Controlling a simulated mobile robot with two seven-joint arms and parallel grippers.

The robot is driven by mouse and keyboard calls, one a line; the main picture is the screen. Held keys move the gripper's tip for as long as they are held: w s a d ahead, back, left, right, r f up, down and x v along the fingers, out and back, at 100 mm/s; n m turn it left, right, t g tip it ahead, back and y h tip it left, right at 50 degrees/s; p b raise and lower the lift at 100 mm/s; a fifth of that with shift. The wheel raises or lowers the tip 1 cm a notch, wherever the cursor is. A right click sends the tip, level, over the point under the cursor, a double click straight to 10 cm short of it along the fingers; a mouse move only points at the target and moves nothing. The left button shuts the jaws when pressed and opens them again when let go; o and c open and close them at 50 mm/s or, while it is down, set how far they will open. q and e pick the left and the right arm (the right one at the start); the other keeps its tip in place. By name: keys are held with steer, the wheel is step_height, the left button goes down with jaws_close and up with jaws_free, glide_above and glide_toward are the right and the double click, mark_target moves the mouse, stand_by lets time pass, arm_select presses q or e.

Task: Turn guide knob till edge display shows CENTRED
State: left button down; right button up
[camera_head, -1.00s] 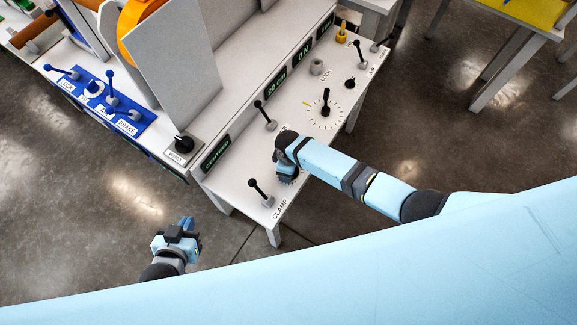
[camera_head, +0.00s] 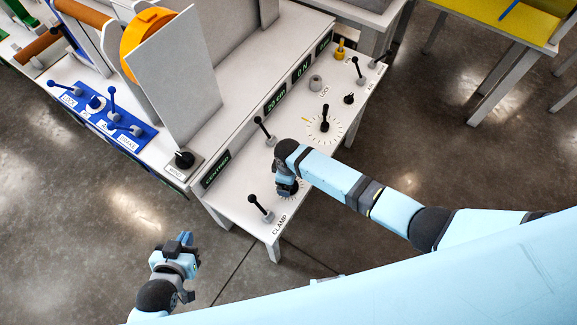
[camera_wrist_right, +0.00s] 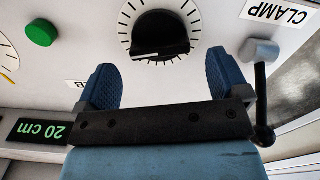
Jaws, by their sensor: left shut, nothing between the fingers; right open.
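The guide knob (camera_wrist_right: 160,35) is black, in a ring of tick marks on the white panel, in the right wrist view. My right gripper (camera_wrist_right: 163,85) is open. Its blue fingertips are apart and short of the knob in that picture, with nothing between them. In the head view my right gripper (camera_head: 286,186) is over the dial and hides most of the knob. The edge display (camera_head: 216,170) on the panel's left upright face has small green letters that look like CENTRED. My left gripper (camera_head: 184,240) is shut and empty, off the panel's front left.
The CLAMP lever (camera_head: 260,208) stands close left of my right gripper. Another black lever (camera_head: 264,130) and a large pointer dial (camera_head: 324,124) are behind it. A winding knob (camera_head: 184,159) and blue lever panel (camera_head: 103,118) are left. Floor is free around my left gripper.

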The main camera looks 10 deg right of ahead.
step_height(320, 180, up, 10)
stand_by(0.3)
stand_by(0.4)
steer(key=s+f+m+t+y, duration=0.2)
steer(key=s+m+t+y, duration=0.2)
steer(key=s, duration=0.4)
steer(key=s+d+r+m+t+p, duration=0.1)
steer(key=s+d+r+m+t, duration=0.4)
steer(key=s+d+r+t, duration=0.2)
steer(key=s+d, duration=0.2)
steer(key=d, duration=0.1)
steer(key=shift+s+r+h+p, duration=0.15)
steer(key=shift+r+h+p, duration=0.15)
steer(key=shift+h, duration=0.1)
